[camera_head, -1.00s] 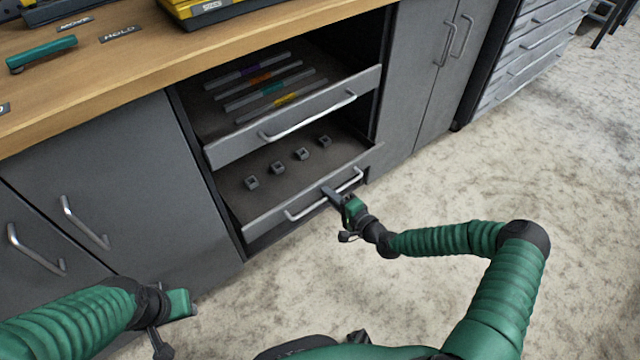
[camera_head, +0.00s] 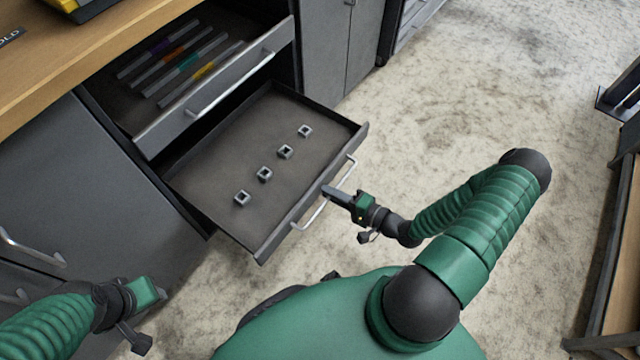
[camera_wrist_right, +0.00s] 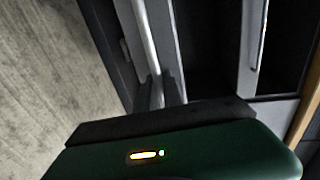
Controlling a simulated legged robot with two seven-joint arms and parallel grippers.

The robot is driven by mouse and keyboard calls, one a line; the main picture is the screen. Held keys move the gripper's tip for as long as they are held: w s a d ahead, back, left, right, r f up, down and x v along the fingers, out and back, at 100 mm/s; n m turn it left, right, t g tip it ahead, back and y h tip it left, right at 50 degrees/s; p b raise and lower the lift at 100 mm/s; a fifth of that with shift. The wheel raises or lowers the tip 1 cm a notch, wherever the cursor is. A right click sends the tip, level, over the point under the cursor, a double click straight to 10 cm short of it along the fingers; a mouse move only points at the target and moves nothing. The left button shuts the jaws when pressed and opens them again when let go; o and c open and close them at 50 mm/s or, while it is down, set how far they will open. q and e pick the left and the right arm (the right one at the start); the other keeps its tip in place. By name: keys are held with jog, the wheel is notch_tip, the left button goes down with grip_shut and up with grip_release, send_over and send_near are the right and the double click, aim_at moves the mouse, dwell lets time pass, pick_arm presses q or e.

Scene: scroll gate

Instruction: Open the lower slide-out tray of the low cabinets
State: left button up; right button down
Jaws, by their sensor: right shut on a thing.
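The lower slide-out tray (camera_head: 215,185) of the low cabinet is pulled well out, with several small square metal pieces (camera_head: 264,174) in a row on its floor. My right gripper (camera_head: 330,192) is shut on the tray's silver bar handle (camera_head: 310,215). In the right wrist view the handle (camera_wrist_right: 145,35) runs between the two fingers (camera_wrist_right: 160,92). The upper tray (camera_head: 220,90), holding several coloured-band bars, is out a little above it. My left gripper (camera_head: 142,318) is at the lower left, away from the trays; its fingers do not show clearly.
A wooden worktop (camera_head: 60,75) lies above the cabinets at the left. Closed grey cabinet doors (camera_head: 90,185) stand left of the trays. Open speckled floor (camera_head: 450,100) lies to the right. A shelf or bench edge (camera_head: 615,250) stands at the far right.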

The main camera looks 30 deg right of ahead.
jog(key=shift+s+d+f, duration=0.15)
jog(key=shift+s, duration=0.25)
jog(key=c, duration=1.5)
grip_release()
jog(key=shift+w, duration=0.1)
jog(key=p+v, duration=0.5)
jog(key=v, duration=1.2)
jog(key=shift+p, duration=0.4)
